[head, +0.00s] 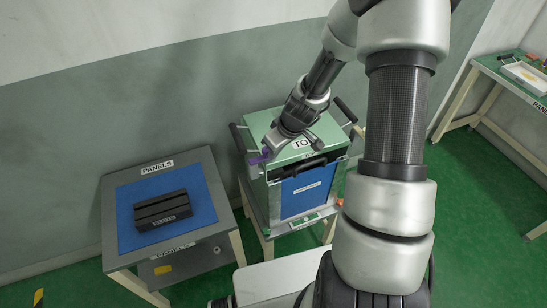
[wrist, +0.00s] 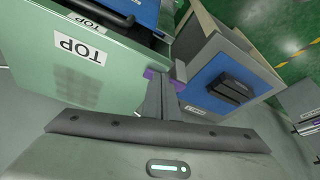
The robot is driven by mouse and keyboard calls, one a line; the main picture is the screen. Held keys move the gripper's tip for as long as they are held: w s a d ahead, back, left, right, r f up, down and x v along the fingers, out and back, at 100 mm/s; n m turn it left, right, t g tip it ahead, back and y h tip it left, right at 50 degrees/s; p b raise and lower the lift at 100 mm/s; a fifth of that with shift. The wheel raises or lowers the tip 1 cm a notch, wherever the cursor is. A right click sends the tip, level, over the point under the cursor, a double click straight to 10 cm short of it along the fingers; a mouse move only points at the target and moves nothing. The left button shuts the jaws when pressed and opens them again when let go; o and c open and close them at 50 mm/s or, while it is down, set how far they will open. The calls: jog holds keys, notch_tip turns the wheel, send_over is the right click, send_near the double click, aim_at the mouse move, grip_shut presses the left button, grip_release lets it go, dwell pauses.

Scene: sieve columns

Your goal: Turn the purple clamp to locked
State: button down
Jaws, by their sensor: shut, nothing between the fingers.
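The purple clamp (head: 256,159) is on the left front side of the green box marked TOP (head: 262,124). My gripper (head: 269,151) is at the clamp, reaching down from the box's top side. In the wrist view my shut fingers (wrist: 163,86) cover the middle of the clamp. Purple parts show on both sides of them, at the clamp's edge (wrist: 179,86). The fingers look close to or touching the clamp, but I cannot tell which. The clamp's lever angle is mostly hidden.
The box has a blue front panel (head: 302,190) and dark handles, and stands on a cart. At left, a grey PANELS table (head: 118,187) has a blue mat (head: 203,203) with a black slotted block (head: 161,210). Another table (head: 502,75) stands at far right.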

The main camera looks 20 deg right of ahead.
jog(key=shift+w+d+n, duration=0.1)
jog(key=shift+w+n, duration=0.15)
jog(key=shift+n, duration=0.15)
jog(key=shift+b, duration=0.3)
